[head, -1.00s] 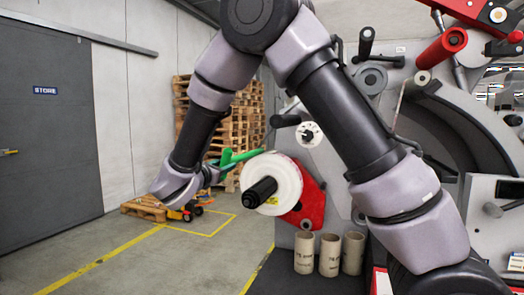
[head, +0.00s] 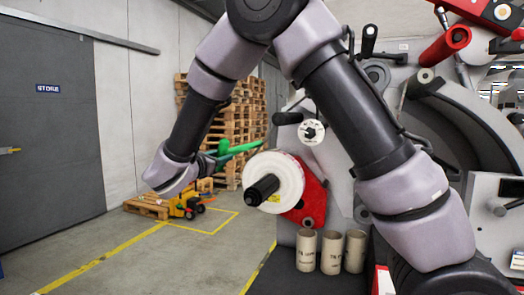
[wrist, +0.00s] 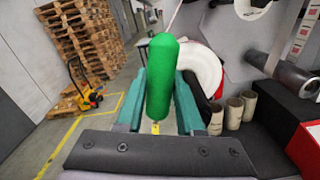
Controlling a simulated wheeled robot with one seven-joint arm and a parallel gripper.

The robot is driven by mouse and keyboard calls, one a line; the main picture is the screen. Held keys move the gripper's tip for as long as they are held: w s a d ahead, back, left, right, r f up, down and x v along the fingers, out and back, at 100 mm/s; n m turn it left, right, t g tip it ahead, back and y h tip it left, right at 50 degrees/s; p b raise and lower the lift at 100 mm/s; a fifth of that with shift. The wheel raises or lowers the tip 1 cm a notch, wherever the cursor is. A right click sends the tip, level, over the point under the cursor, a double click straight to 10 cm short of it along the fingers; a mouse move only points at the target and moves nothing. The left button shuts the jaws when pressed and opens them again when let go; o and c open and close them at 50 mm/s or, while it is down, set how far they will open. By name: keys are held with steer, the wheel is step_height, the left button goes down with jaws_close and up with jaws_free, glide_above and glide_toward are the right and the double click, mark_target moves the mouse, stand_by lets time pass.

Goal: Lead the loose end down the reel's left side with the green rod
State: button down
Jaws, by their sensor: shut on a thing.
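The green rod (head: 236,148) is held in my gripper (head: 212,160), left of and slightly above the reel. In the wrist view the rod (wrist: 162,75) stands between my gripper's two teal jaws (wrist: 160,112), which are shut on it. The white reel (head: 288,172) sits on a black spindle; in the wrist view the reel (wrist: 205,68) is partly hidden behind the rod and right jaw. A thin pale line (wrist: 176,14) runs up from the rod's top in the wrist view; I cannot tell whether it is the loose end. The loose end is not clear in the head view.
A red bracket (head: 313,200) is behind the reel. Several cardboard cores (head: 331,252) stand below it. A black-handled lever (head: 288,118) and white dial (head: 311,132) are above. Pallets (head: 225,115) and a yellow pallet truck (head: 190,203) stand at the back left.

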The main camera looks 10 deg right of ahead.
steer(key=v, duration=2.7)
steer(key=shift+a+r, duration=0.15)
steer(key=shift+r, duration=0.05)
